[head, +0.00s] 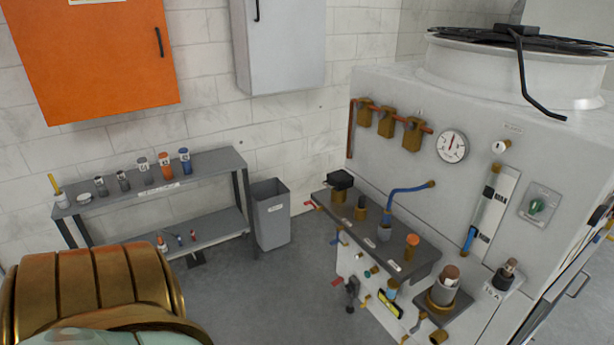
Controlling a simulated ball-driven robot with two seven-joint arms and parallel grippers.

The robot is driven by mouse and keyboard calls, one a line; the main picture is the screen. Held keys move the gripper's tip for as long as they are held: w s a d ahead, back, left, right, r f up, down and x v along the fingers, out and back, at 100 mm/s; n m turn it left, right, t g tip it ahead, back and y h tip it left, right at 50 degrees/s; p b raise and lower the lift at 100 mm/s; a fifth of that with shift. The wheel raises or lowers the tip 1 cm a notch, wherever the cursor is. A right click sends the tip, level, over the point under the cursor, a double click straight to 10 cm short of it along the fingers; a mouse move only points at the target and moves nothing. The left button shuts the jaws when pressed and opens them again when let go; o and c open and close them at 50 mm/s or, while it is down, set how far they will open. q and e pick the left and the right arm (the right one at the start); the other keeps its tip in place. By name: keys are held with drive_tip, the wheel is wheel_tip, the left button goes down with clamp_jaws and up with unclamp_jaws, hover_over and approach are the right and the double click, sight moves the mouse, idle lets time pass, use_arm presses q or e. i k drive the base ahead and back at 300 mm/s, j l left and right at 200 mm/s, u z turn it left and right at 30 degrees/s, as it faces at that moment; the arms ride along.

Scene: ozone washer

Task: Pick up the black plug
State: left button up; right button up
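A blocky black piece (341,179), which may be the black plug, sits on a brass-coloured fitting at the far left end of the grey ledge (405,259) on the machine's front. A dark, stubby piece (507,274) also stands at the right end of the machine front, and I cannot tell which of the two is the plug. Neither of my grippers shows in the head view. A gold and pale green rounded part of mine fills the lower left corner, apart from the machine.
A grey shelf table (209,170) with small canisters stands against the wall, beside a grey bin (270,215). Orange (90,60) and grey (283,45) cabinets hang above. Small valves and fittings stick out from the white machine (390,165). Floor (255,295) before the bin is clear.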

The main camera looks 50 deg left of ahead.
sight(362, 202)
drive_tip(key=j+u, duration=0.15)
drive_tip(key=u, duration=1.1)
drive_tip(key=i+l, duration=0.15)
drive_tip(key=i, duration=0.4)
drive_tip(key=z, duration=0.05)
